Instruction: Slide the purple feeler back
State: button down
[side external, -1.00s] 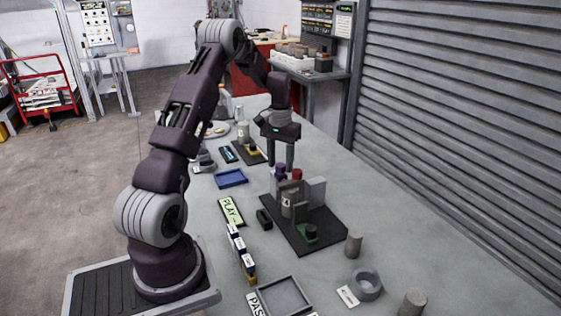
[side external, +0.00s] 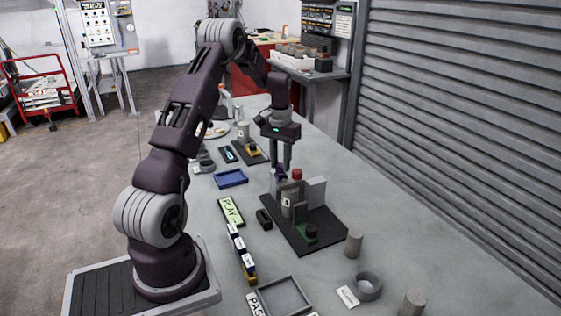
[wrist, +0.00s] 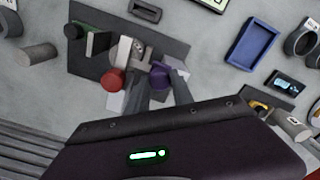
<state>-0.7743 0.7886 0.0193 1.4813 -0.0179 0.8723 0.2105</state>
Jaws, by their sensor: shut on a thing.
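The purple feeler (side external: 280,174) stands at the far left part of a black base plate (side external: 322,237), among grey blocks. Its round purple top (wrist: 160,76) also shows in the wrist view. My gripper (side external: 281,168) points straight down over it, and its fingers are shut on the purple feeler; the wrist view shows one finger on each side of the purple top. A red knob (side external: 297,174) stands close to the right of it, and appears to its left in the wrist view (wrist: 112,79). The feeler's lower part is hidden by blocks.
A green piece with a black knob (side external: 311,231) sits at the plate's near end. A grey upright block (side external: 317,191) stands right of the feeler. A blue tray (side external: 231,178), a PLAY sign (side external: 231,211) and a small black block (side external: 264,219) lie to the left.

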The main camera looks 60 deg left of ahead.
dwell(0.6)
jog(key=shift+a+r, duration=0.1)
jog(key=shift+a, duration=2.1)
jog(key=c, duration=1.1)
grip_release()
notch_tip(320, 180, up, 7)
